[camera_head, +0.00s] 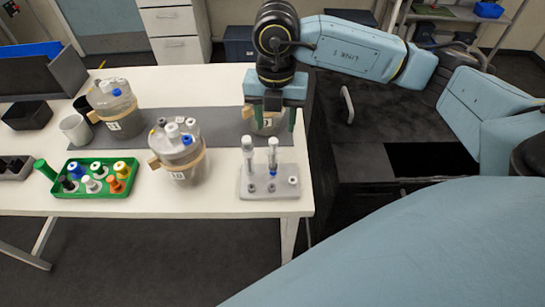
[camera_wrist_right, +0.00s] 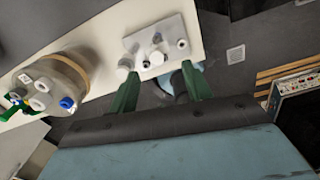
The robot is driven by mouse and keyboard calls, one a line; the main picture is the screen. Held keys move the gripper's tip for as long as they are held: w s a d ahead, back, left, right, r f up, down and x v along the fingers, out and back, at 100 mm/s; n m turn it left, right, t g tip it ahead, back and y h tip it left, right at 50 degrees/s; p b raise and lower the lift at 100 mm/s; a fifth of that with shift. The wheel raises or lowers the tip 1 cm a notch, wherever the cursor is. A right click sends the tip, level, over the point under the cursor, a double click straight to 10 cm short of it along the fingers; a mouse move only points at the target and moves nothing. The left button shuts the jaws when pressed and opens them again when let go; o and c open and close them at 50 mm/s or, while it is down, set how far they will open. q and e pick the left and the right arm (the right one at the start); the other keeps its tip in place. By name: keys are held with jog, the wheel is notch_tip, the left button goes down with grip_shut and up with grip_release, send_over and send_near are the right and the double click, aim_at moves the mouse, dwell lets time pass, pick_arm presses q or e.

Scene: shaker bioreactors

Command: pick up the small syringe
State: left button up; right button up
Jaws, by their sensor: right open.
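Two white syringes stand upright in a light grey rack (camera_head: 256,191) near the table's right front corner. The left syringe (camera_head: 248,152) and the right syringe (camera_head: 273,152) are close in height; the right one looks slightly slimmer, but I cannot tell surely which is the small one. My right gripper (camera_head: 270,120) is open and empty, fingers pointing down, above and behind the rack. In the right wrist view, the rack (camera_wrist_right: 178,28) lies beyond the green fingers of the gripper (camera_wrist_right: 160,88), with the syringes' white tops near the fingertips. My left gripper is out of view.
A lidded vessel (camera_head: 180,160) stands left of the rack, and another vessel (camera_head: 126,122) further left. A green tray (camera_head: 68,205) of bottles is at the left. The table's right edge is close to the rack.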

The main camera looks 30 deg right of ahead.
aim_at(273, 140)
notch_tip(273, 140, down, 9)
jog(key=shift+w+a+f, duration=0.15)
dwell(0.4)
jog(key=c, duration=0.7)
